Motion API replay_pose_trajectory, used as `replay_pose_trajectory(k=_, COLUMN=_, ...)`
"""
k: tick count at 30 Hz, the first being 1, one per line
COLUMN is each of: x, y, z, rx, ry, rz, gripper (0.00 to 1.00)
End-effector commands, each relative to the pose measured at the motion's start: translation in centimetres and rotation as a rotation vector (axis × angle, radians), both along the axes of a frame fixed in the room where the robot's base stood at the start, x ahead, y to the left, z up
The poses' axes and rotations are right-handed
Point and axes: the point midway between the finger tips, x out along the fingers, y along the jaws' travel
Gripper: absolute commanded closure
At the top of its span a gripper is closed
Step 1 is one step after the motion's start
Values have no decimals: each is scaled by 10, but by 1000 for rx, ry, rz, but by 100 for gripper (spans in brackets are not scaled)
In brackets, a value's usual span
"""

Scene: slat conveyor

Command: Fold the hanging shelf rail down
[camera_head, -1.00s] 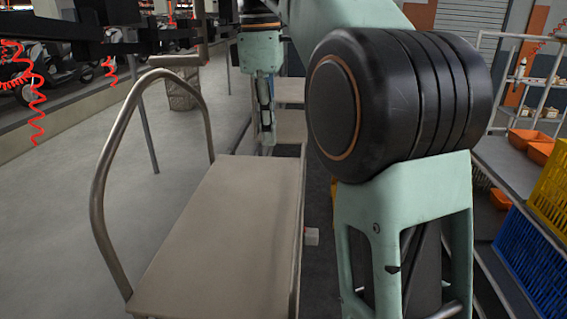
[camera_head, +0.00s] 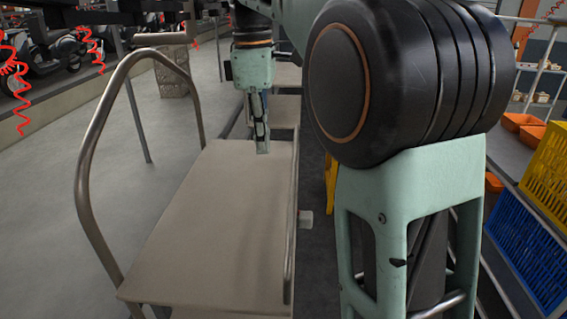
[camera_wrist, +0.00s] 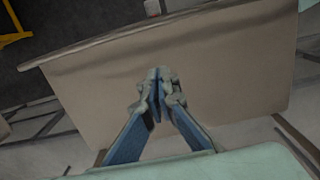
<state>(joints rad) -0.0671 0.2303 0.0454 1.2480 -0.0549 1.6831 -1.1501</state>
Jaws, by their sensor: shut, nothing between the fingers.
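A brown flat shelf (camera_head: 215,220) lies level in the head view. A bent metal tube rail (camera_head: 92,150) rises in a tall loop along its left side. A thinner metal rail (camera_head: 290,225) runs along its right edge. I cannot tell which of these is the hanging shelf rail. My gripper (camera_head: 262,148) points down over the far right part of the shelf, fingers closed and empty. In the wrist view, my gripper (camera_wrist: 158,76) shows its fingertips together in front of the brown panel (camera_wrist: 215,65). Whether they touch it is unclear.
Blue (camera_head: 525,245) and yellow (camera_head: 550,175) crates stand at the right, with orange bins (camera_head: 520,122) behind them. A yellow stand (camera_head: 331,185) is just right of the shelf. Grey floor (camera_head: 60,210) is open at the left.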

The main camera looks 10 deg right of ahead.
Motion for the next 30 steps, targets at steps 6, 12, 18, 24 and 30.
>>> replay_pose_trajectory(k=6, x=-2, y=-4, z=-39, rx=0, ry=2, rz=-1, gripper=100)
replay_pose_trajectory(k=12, x=-11, y=-31, z=-41, rx=0, ry=1, rz=-2, gripper=100)
replay_pose_trajectory(k=18, x=-13, y=-39, z=-43, rx=0, ry=-1, rz=1, gripper=100)
replay_pose_trajectory(k=24, x=-13, y=-39, z=-43, rx=0, ry=0, rz=1, gripper=100)
replay_pose_trajectory(k=30, x=-13, y=-40, z=-43, rx=7, ry=-2, rz=0, gripper=100)
